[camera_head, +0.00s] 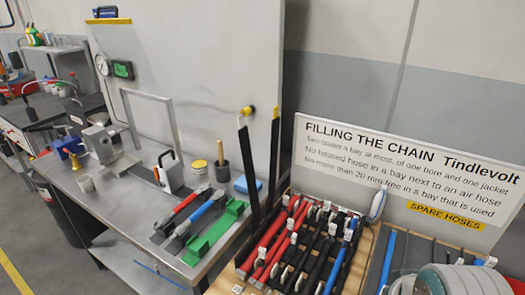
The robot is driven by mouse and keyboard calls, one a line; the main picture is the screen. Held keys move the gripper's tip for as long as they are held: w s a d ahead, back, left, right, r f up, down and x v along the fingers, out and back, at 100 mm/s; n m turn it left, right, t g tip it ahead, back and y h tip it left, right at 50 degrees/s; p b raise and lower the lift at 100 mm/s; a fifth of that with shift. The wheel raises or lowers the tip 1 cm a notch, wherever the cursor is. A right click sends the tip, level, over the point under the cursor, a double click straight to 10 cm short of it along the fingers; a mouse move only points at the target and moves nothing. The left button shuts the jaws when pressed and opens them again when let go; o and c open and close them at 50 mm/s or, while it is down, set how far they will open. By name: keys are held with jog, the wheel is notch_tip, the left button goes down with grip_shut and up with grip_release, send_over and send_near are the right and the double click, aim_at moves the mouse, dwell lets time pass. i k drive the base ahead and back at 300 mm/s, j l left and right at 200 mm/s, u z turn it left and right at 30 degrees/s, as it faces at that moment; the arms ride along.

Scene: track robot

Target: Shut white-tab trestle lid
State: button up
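Two long black bars stand steeply upright between the bench and the wooden-edged rack. The left bar (249,170) has a small pale or white tip; the right bar (274,155) has a yellow tip. They look like raised lids, the pale-tipped one probably the white-tab lid, but I cannot be sure. Their lower ends go down behind the rack, so any hinge is hidden.
A rack of red, black and blue hoses (300,245) with white tags is at the lower middle. A sign (400,165) stands behind it. The metal bench (125,205) holds red, blue and green tools.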

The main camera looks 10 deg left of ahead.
aim_at(243, 131)
jog(key=k+j+z, duration=0.25)
jog(key=k+j, duration=0.35)
jog(key=j+z, duration=0.15)
jog(key=j, duration=0.25)
jog(key=k+j+z, duration=0.1)
jog(key=j, duration=0.3)
jog(key=k+j+z, duration=0.15)
jog(key=j, duration=0.2)
jog(key=k+j+z, duration=0.15)
jog(key=j, duration=0.25)
jog(key=i+j+z, duration=0.1)
jog(key=j, duration=0.3)
jog(key=i+j+z, duration=0.1)
jog(key=j, duration=0.3)
jog(key=i+j+z, duration=0.15)
jog(key=j, duration=0.25)
jog(key=i+j+z, duration=0.1)
jog(key=j, duration=0.3)
jog(key=i, duration=0.05)
